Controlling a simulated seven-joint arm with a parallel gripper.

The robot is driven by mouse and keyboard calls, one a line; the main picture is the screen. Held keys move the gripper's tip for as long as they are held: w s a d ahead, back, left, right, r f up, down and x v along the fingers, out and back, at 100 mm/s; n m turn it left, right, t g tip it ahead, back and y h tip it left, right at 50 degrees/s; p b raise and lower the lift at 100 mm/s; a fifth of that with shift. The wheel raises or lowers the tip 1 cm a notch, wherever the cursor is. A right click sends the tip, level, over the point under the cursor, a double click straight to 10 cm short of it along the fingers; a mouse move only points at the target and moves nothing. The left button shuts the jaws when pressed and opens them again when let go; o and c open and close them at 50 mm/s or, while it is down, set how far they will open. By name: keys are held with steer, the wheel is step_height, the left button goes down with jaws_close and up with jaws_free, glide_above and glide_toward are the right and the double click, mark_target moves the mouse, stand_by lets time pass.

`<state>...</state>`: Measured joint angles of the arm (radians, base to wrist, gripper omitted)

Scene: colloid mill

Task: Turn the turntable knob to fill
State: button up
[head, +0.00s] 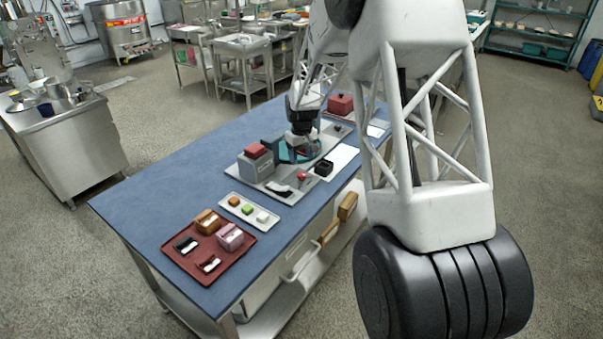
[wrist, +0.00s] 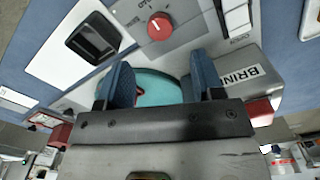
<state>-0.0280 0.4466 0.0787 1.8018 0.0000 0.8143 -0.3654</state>
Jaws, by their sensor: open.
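The red turntable knob (wrist: 160,25) sits on a grey panel (wrist: 188,38) with printed labels. A white mark shows on the knob, but I cannot tell surely which label it points to. The knob also shows in the head view (head: 301,177), at the front of the grey station. My gripper (wrist: 163,78) is open, with its two blue-padded fingers apart and the knob beyond their tips. A teal round disc (wrist: 158,86) shows between and below the fingers. In the head view my gripper (head: 297,152) is over the disc area, behind the knob.
A grey box with a red top (head: 256,163), labelled "BRINE" in part, stands left of my gripper. A black square container (head: 323,168) stands right of the knob. A white tray (head: 230,212) of small blocks and a dark red tray (head: 178,255) lie nearer on the blue table.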

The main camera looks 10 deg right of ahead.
mark_target(301, 174)
steer(key=shift+f, duration=0.1)
steer(key=shift+f, duration=3.85)
steer(key=c, duration=0.9)
